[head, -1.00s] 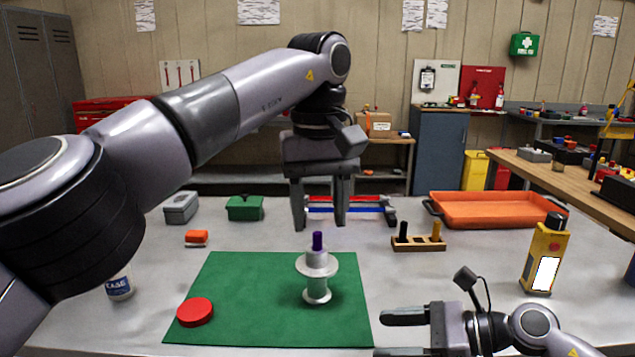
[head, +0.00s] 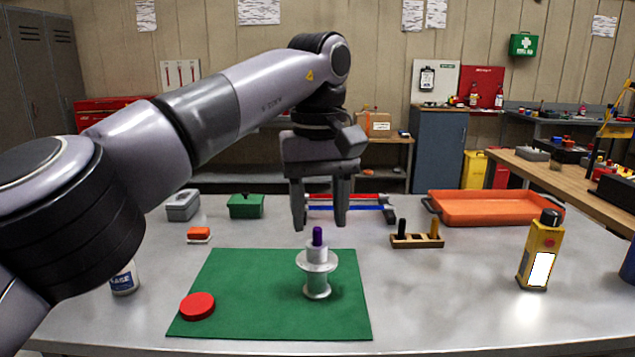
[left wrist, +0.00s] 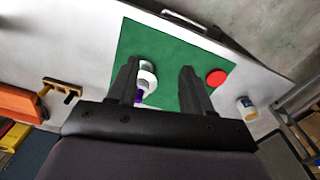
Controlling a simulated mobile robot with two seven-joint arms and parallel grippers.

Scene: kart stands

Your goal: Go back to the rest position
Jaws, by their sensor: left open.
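My left gripper (head: 320,205) is open and empty, pointing down above the back part of the green mat (head: 240,290). A silvery flanged spool-like part (head: 317,263) with a purple tip (head: 317,236) stands upright on the mat, just below and in front of the gripper and apart from it. In the left wrist view the gripper (left wrist: 157,75) shows both fingers spread, with the part (left wrist: 147,72) beside one finger. My right gripper is out of view.
A red round lid (head: 197,306) lies on the mat. A yellow bottle (head: 540,250), an orange tray (head: 495,208), a wooden holder (head: 417,240), a green box (head: 246,206), a grey box (head: 183,206) and a white container (head: 124,280) stand around it. The table's front right is clear.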

